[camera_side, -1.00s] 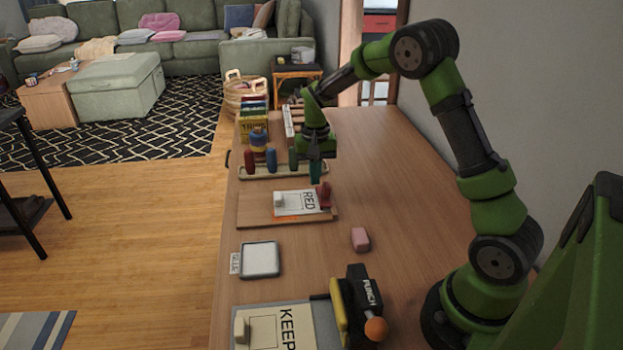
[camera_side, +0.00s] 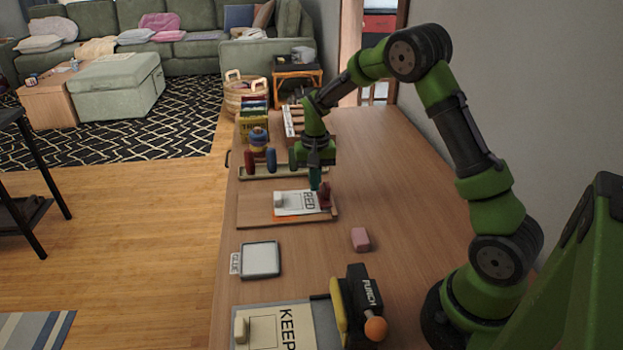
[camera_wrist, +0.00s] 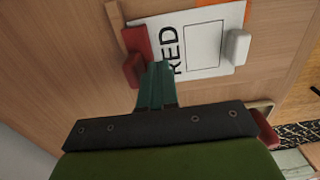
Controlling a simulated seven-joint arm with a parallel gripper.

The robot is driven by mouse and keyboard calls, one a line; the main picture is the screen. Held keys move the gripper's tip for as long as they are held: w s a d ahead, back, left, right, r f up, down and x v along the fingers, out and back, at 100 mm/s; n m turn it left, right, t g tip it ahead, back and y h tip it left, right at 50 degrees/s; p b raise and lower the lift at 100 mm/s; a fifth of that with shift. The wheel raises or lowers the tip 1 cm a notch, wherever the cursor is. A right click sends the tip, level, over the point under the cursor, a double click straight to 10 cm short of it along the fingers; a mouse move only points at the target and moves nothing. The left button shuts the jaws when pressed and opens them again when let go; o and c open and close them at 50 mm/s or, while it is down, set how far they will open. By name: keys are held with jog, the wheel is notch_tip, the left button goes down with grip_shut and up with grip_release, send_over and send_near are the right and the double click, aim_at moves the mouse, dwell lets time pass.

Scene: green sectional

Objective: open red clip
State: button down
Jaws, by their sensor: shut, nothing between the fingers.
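The red clip (camera_side: 324,194) sits at the right end of a wooden board (camera_side: 262,220), on the edge of a white sheet (camera_side: 296,201) marked RED. In the wrist view the red clip (camera_wrist: 135,62) is left of my fingers, on the sheet's corner. A pale clip (camera_side: 278,200) holds the sheet's other side. My gripper (camera_side: 315,180) is shut and empty, with teal fingertips just behind and beside the red clip. In the wrist view the fingertips (camera_wrist: 157,75) overlap the sheet's edge. Whether they touch the clip cannot be told.
A rack (camera_side: 285,171) with coloured handles stands just behind the board. A pink block (camera_side: 360,239), a grey-white pad (camera_side: 261,259) and a hole punch (camera_side: 357,305) lie nearer the front. The desk right of the board is clear.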

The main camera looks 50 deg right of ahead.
aim_at(327, 185)
jog(key=shift+s+d, duration=0.45)
jog(key=shift+d, duration=0.05)
dwell(0.4)
jog(key=shift+s+d+f, duration=0.2)
jog(key=shift+s+d, duration=0.4)
jog(key=shift+s, duration=0.05)
jog(key=shift+w+a, duration=0.1)
jog(key=shift+a, duration=0.05)
jog(key=shift+w+a+r, duration=0.55)
jog(key=shift+w, duration=0.05)
notch_tip(327, 185, up, 6)
dwell(0.5)
jog(key=shift+r, duration=0.1)
